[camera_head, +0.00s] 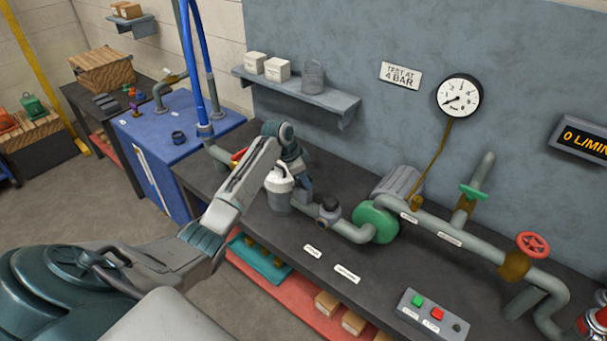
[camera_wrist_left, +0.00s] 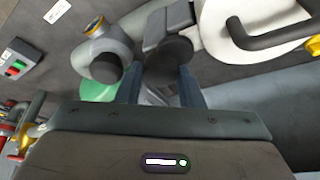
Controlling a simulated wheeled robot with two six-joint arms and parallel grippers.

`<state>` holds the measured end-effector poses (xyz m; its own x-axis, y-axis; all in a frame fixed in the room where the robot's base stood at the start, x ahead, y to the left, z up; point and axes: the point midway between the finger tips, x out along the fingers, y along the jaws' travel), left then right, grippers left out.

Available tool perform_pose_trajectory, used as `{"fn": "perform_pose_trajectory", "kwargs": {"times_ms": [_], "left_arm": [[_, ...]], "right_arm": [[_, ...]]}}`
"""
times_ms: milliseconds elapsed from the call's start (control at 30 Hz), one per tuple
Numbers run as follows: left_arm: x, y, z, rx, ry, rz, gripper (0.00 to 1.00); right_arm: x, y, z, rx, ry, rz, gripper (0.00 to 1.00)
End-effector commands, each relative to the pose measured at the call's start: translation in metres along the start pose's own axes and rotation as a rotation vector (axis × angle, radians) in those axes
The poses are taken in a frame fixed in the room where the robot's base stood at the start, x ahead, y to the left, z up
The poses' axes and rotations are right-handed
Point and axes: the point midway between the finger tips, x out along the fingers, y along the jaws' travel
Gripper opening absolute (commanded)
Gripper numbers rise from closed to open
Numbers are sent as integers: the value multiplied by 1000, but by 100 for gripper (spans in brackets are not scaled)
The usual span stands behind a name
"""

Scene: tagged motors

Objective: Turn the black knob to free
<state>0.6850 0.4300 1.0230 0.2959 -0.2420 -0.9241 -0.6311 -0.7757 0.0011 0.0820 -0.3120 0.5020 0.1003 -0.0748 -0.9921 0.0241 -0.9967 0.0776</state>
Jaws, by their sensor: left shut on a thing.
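A dark round knob (camera_wrist_left: 170,58) shows in the left wrist view between the two fingers of my left gripper (camera_wrist_left: 160,84). The fingers are shut on it, one on each side. In the head view my left gripper (camera_head: 298,176) reaches down at the pipework, just behind and right of a pale canister (camera_head: 279,190). The knob in the grip cannot be made out in the head view, and its marking cannot be read. A grey fitting with a dark round top (camera_head: 329,204) stands just right of the gripper. My right gripper is out of view.
A green pump (camera_head: 375,223) and grey pipe with a green valve (camera_head: 473,192) and a red handwheel (camera_head: 532,245) stand to the right. A gauge (camera_head: 460,95) hangs on the wall. A button box (camera_head: 432,313) lies at the bench front. A blue cabinet (camera_head: 170,145) stands left.

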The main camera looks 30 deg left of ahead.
Motion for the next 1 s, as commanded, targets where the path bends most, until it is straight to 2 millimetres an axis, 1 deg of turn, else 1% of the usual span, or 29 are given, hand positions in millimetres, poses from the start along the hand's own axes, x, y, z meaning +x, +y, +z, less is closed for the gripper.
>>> {"fn": "perform_pose_trajectory", "kwargs": {"times_ms": [33,200,1000], "left_arm": [[-3,1,-2,-32,1,-15,11],[-2,2,-2,-176,3,-76,11],[0,7,-6,-866,6,-361,11]], "right_arm": [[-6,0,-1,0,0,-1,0],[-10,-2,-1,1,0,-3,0],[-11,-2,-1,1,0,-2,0]]}}
